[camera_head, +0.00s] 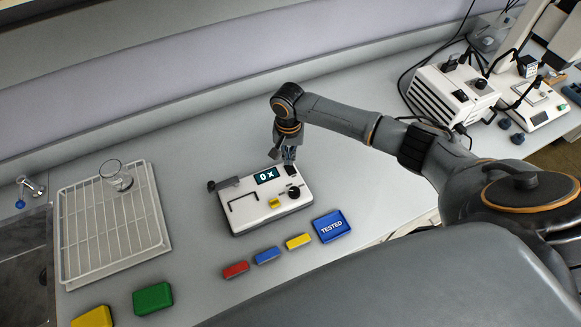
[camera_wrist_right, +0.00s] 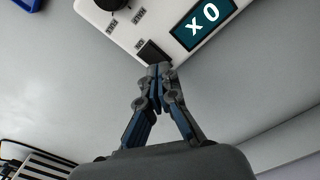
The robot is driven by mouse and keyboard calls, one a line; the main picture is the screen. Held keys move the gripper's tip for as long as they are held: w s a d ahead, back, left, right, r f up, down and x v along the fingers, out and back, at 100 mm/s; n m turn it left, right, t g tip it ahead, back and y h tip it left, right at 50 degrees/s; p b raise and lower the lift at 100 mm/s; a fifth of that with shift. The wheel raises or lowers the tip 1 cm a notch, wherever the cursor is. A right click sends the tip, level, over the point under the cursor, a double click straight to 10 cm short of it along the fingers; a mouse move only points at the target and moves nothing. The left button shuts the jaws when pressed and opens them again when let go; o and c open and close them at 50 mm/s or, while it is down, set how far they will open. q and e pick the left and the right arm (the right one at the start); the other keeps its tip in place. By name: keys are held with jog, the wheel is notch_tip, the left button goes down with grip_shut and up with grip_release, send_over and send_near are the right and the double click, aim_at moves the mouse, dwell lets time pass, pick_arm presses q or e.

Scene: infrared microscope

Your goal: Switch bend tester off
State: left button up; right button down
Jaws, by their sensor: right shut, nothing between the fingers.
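The bend tester (camera_head: 243,216) is a white box on the bench, with a lit display (camera_head: 266,175) reading "0 X", a black knob (camera_head: 293,192) and a yellow button (camera_head: 274,203). My right gripper (camera_head: 289,164) is shut and empty, pointing down at the tester's back right corner. In the right wrist view, the gripper's closed fingertips (camera_wrist_right: 160,70) are right at a black switch (camera_wrist_right: 153,52) near the panel edge, beside the display (camera_wrist_right: 204,20). I cannot tell whether they touch it. The display is lit. My left gripper is out of view.
Red (camera_head: 236,269), blue (camera_head: 267,255) and yellow (camera_head: 298,241) blocks lie in front of the tester, beside a blue "TESTED" tray (camera_head: 343,235). A white wire rack (camera_head: 105,245) holding a glass (camera_head: 117,178) stands left. Instruments (camera_head: 455,95) stand back right. The bench behind the tester is clear.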

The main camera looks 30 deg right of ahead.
jog(key=shift+f+b, duration=0.4)
jog(key=shift+f, duration=0.65)
jog(key=shift+s, duration=0.1)
jog(key=shift+r+p, duration=0.9)
jog(key=shift+p, duration=0.25)
notch_tip(320, 180, up, 5)
jog(key=p, duration=0.6)
jog(key=shift+r, duration=0.2)
jog(key=shift+f, duration=0.1)
